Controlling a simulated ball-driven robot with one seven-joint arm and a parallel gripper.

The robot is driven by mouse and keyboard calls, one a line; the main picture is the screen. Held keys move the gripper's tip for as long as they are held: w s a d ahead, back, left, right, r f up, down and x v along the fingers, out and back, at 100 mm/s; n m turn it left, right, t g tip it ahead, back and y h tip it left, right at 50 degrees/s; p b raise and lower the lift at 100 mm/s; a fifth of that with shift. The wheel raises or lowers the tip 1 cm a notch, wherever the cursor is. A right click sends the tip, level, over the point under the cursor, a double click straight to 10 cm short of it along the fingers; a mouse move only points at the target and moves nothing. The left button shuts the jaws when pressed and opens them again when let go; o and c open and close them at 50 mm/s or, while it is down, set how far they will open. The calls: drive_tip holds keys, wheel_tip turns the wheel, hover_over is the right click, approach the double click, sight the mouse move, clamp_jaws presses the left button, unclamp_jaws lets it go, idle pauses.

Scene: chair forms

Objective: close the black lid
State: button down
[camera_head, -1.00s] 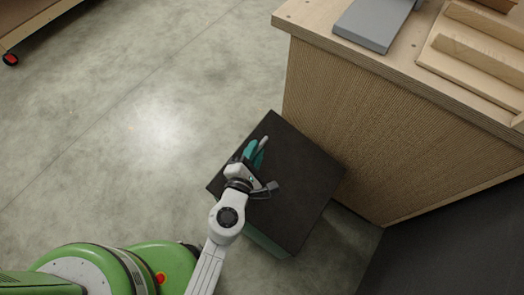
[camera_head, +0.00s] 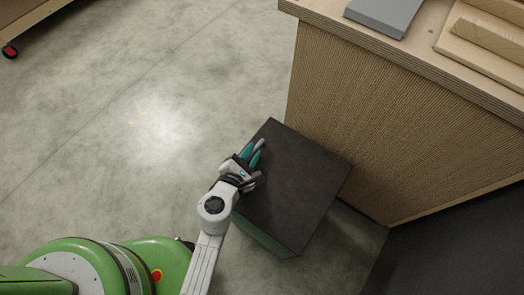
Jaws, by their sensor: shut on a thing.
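The black lid (camera_head: 297,185) is a dark square panel, seen from above. It lies over a dark teal box, whose side wall (camera_head: 262,237) shows below the lid's lower left edge. I cannot tell from this angle whether a gap remains under the lid. My gripper (camera_head: 257,160) is over the lid's upper left edge. Its fingers are closed around a small teal piece (camera_head: 253,158) at that edge. The gripper hides part of this piece, so I cannot tell how it joins the lid.
A wooden cabinet (camera_head: 370,130) stands close to the box on the right, with a grey slab (camera_head: 384,14) and wooden blocks (camera_head: 487,38) on top. A dark surface (camera_head: 450,245) is at lower right. Open concrete floor (camera_head: 120,120) lies to the left.

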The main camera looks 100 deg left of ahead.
drive_tip(key=shift+d+f, duration=0.1)
drive_tip(key=shift+f, duration=0.25)
drive_tip(key=c, duration=1.4)
unclamp_jaws()
drive_tip(key=shift+r, duration=0.1)
drive_tip(key=p+v, duration=0.1)
drive_tip(key=v, duration=0.9)
drive_tip(key=shift+d+r+p, duration=0.2)
drive_tip(key=shift+d+p, duration=0.05)
drive_tip(key=shift+p, duration=0.05)
